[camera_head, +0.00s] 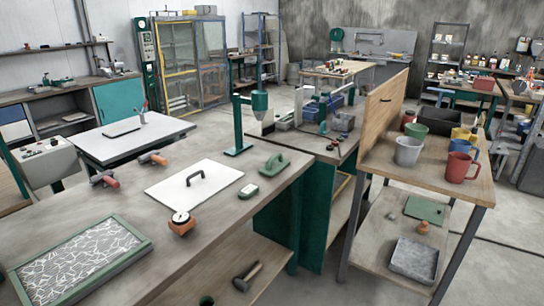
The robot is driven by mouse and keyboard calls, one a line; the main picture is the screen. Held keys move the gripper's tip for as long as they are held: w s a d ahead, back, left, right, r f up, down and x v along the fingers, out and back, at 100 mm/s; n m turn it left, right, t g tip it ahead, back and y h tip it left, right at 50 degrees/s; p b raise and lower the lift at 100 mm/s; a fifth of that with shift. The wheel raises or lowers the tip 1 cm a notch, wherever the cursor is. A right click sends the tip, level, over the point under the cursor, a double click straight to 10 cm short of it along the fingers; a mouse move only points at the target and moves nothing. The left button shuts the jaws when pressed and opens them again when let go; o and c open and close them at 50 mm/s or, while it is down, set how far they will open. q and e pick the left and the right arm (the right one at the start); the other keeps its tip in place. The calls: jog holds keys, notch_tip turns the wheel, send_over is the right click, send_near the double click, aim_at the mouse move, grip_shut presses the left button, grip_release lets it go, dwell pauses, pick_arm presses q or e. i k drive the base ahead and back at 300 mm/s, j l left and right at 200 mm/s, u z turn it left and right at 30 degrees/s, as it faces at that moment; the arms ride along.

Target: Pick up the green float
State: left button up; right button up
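The green float (273,164) lies on the workbench (232,212), near its far right corner. It looks like a flat green plate with an arched green handle on top. Nothing covers it, and no gripper touches it. Neither of my grippers shows in the head view.
A white board (168,197) with a black handle lies left of the float. A small green-and-white object (248,191) sits just in front of the float. A round gauge on an orange base (182,223) and a green-framed tray of fibres (80,262) are nearer. A green stand (238,125) rises behind.

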aim_at(275, 164)
jog(key=i+l+u, duration=0.15)
jog(key=i+l, duration=0.35)
jog(key=i+l+u, duration=0.15)
jog(key=i+l, duration=0.3)
jog(key=i+l+u, duration=0.15)
jog(key=i+l, duration=0.3)
jog(key=l, duration=0.25)
